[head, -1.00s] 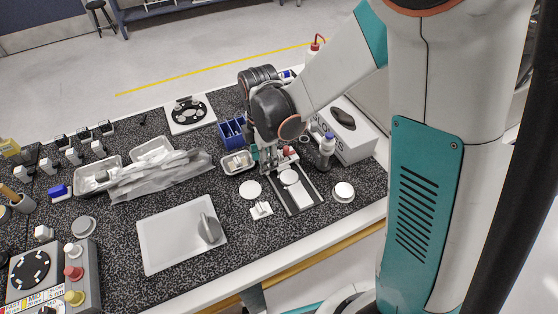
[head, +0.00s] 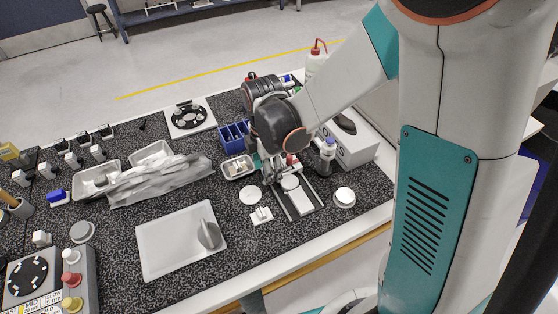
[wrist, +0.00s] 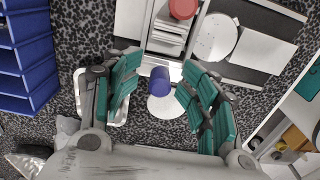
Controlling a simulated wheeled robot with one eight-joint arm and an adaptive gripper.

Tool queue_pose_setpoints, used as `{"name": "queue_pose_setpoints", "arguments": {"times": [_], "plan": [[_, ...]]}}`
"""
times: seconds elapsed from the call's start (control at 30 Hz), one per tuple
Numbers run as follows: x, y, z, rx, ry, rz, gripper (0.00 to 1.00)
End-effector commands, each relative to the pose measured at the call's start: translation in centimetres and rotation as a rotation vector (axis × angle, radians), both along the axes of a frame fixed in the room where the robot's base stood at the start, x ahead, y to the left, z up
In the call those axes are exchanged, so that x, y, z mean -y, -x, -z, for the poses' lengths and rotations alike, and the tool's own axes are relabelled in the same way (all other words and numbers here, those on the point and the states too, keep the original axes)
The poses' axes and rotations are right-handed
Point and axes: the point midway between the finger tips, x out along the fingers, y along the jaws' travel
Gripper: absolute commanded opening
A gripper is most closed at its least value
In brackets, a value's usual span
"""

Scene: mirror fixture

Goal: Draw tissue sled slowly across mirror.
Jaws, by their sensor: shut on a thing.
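The mirror fixture (head: 305,204) is a dark-framed plate with a pale surface and a white disc (head: 290,182) on it. In the wrist view, the plate (wrist: 246,52) and disc (wrist: 216,37) lie at the top. My gripper (head: 269,178) is low, beside the fixture's far left side. In the wrist view, its teal-padded fingers (wrist: 159,82) flank a blue cylinder (wrist: 160,80), which appears to be the tissue sled's handle. The gripper is shut on it. The sled's underside is hidden, and I cannot tell whether it touches the mirror.
A metal tray (head: 226,167) and blue rack (head: 226,139) stand behind and left of my gripper. A white disc (head: 250,189) and small white stand (head: 261,216) lie in front. A pale tray (head: 165,238) lies front left.

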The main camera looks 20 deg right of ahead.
Motion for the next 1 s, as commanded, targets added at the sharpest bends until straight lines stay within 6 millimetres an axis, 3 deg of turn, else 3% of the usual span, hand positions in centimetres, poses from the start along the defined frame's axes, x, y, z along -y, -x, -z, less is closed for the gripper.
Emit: {"name": "queue_pose_setpoints", "arguments": {"times": [1.0], "plan": [[0.8,4.1,0.1,0.0,0.0,0.001,0.36]]}}
